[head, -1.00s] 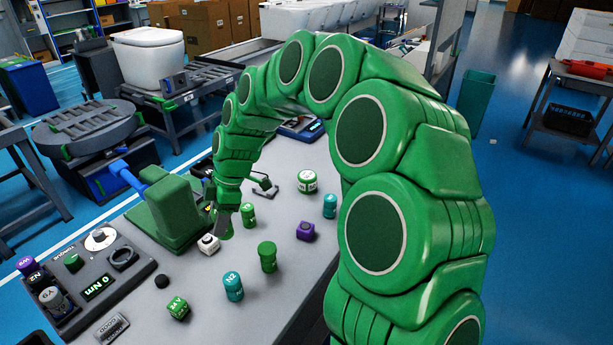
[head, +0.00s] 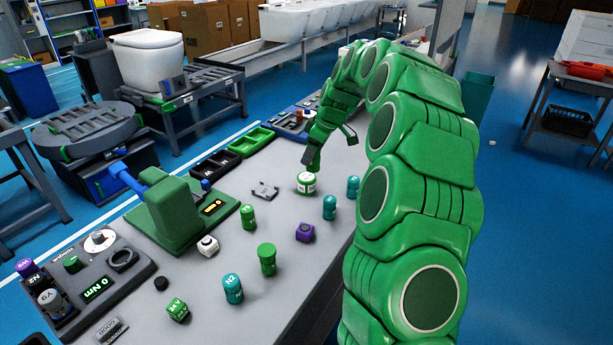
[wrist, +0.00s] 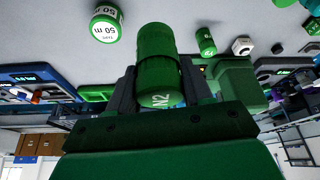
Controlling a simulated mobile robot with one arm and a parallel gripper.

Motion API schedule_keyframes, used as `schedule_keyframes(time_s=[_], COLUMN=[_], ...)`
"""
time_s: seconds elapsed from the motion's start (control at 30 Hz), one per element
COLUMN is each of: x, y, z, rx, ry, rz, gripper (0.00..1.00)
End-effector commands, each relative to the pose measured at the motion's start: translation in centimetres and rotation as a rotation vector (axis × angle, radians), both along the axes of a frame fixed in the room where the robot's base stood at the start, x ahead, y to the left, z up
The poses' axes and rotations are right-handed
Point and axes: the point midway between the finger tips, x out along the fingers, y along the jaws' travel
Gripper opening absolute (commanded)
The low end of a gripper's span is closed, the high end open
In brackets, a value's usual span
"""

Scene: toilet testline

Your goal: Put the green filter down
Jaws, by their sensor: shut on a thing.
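My gripper (head: 312,160) is low over the table, right beside the green and white 50 m roll (head: 306,184). In the wrist view my gripper (wrist: 158,90) is shut on the green filter (wrist: 157,55), a green cylinder with N2 marked on its near end. The filter lies between the two grey fingers and points away from the wrist camera. The roll also shows in the wrist view (wrist: 106,24), left of the filter and apart from it there. I cannot tell whether the filter touches the table.
Green trays (head: 251,142) lie along the far edge. A grey bracket (head: 264,190) lies left of the roll; bare tabletop surrounds it.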

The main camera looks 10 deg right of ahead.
Motion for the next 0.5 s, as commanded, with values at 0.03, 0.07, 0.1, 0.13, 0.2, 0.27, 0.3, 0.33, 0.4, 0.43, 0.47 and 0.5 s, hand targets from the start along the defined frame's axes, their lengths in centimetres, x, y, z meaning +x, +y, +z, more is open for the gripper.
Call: schedule_keyframes(time_s=[0.03,0.07,0.1,0.13,0.2,0.27,0.3,0.33,0.4,0.43,0.47,0.5], x=[0.2,0.4,0.6,0.8,1.5,2.1,2.5,2.8,3.4,3.6,3.9,4.3], y=[-0.3,-0.3,-0.4,-0.4,-0.4,-0.4,-0.5,-0.5,-0.5,-0.5,-0.5,-0.6], z=[-0.1,-0.2,-0.3,-0.5,-0.7,-0.8,-1.0,-1.1,-1.6,-1.8,-1.9,-2.0], rx=[0.000,0.000,0.000,0.000,-0.001,-0.001,0.000,0.000,0.001,0.000,0.000,-0.001], ry=[0.000,0.001,0.002,0.002,0.001,-0.001,-0.002,0.000,0.003,0.004,0.003,0.002], rz=[-0.005,-0.007,-0.008,-0.009,-0.009,-0.007,-0.007,-0.007,-0.006,-0.006,-0.006,-0.006], gripper=[0.18,0.18,0.18,0.18,0.18,0.18,0.18,0.18,0.18,0.18,0.18,0.18])
